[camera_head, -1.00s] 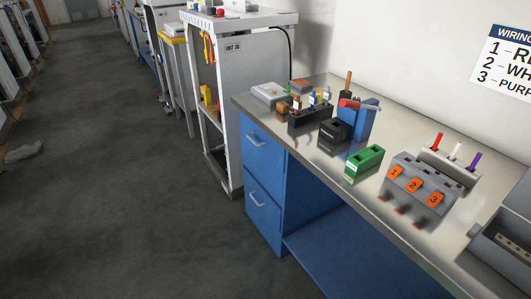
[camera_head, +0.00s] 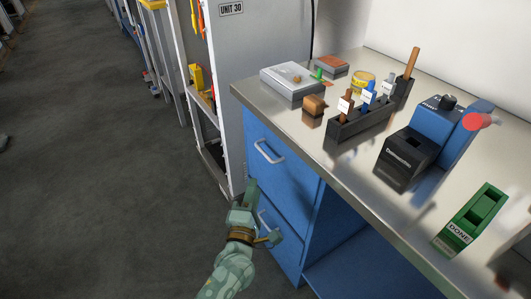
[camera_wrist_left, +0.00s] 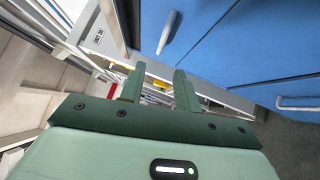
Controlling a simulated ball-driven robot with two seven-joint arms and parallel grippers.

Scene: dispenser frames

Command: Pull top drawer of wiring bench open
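The blue wiring bench stands to the right in the head view. Its top drawer (camera_head: 278,158) is shut, with a pale bar handle (camera_head: 269,152) on its front. My left gripper (camera_head: 259,212) is below that handle, in front of the lower drawer, and partly covers the lower handle (camera_head: 266,225). In the left wrist view my left gripper (camera_wrist_left: 160,88) has its fingers apart with nothing between them. A handle (camera_wrist_left: 169,33) lies beyond the fingertips there, and another handle (camera_wrist_left: 298,103) is at the right. I cannot tell which is the top one. My right gripper is not in view.
The steel benchtop (camera_head: 310,135) overhangs the drawers. On it are a grey box (camera_head: 291,82), a black holder (camera_head: 362,122), a blue and black device (camera_head: 432,140) and a green DONE holder (camera_head: 472,218). A grey unit (camera_head: 262,60) stands behind. Floor at left is clear.

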